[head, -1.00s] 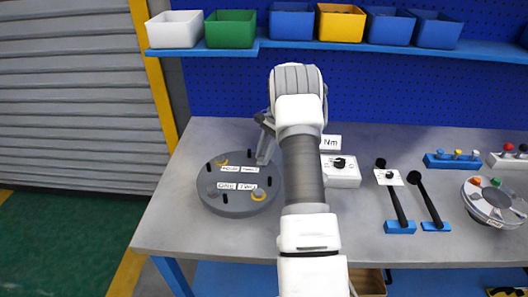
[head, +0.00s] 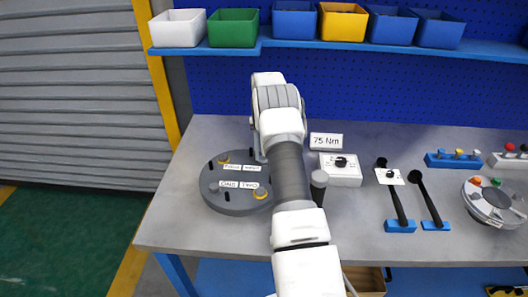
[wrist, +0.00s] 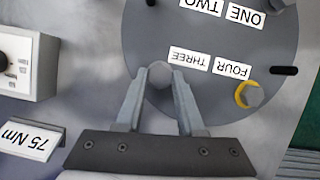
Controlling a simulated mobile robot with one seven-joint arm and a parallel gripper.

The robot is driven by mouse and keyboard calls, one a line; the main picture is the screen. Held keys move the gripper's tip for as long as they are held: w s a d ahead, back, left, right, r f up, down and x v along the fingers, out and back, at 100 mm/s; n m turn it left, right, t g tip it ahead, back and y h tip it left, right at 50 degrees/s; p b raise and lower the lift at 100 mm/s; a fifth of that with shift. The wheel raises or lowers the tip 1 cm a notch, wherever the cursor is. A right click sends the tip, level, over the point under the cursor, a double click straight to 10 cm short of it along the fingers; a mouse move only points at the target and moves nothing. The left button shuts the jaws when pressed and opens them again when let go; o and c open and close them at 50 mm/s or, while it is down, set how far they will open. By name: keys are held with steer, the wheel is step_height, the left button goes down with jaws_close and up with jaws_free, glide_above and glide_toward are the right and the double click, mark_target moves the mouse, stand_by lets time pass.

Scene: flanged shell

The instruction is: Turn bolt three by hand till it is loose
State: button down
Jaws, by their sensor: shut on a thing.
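The flanged shell (head: 215,200) is a dark grey round disc on the bench, with labels ONE, TWO, THREE and FOUR. In the wrist view its labels appear upside down. Bolt three (wrist: 160,72) is a round grey head by the label THREE (wrist: 190,58), near the rim. My gripper (wrist: 160,80) is shut on it, one finger on each side. In the head view my wrist hides bolt three; part of my gripper (head: 258,148) shows at the shell's back right edge. Bolt four (wrist: 254,94) has a yellow ring around it.
Another yellow-ringed bolt (head: 261,193) sits by label TWO. Short black studs stand around the shell. A 75 Nm card (head: 326,141), a white dial box (head: 341,170) and a dark upright handle (head: 319,184) are to the right. Bins line the shelf above.

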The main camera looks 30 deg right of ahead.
steer(key=n, duration=0.2)
steer(key=n+h, duration=0.2)
steer(key=n, duration=0.1)
steer(key=shift+a+f+n+g, duration=0.25)
steer(key=shift+a+n+g, duration=0.05)
steer(key=shift+g, duration=0.1)
steer(key=n+h, duration=0.1)
steer(key=n, duration=0.3)
steer(key=shift+s+a+n+h, duration=0.1)
steer(key=shift+a+n+h, duration=0.05)
steer(key=shift+n+h, duration=0.25)
steer(key=c, duration=0.6)
jaws_free()
steer(key=shift+o, duration=0.4)
steer(key=shift+r, duration=0.1)
steer(key=shift+r, duration=0.1)
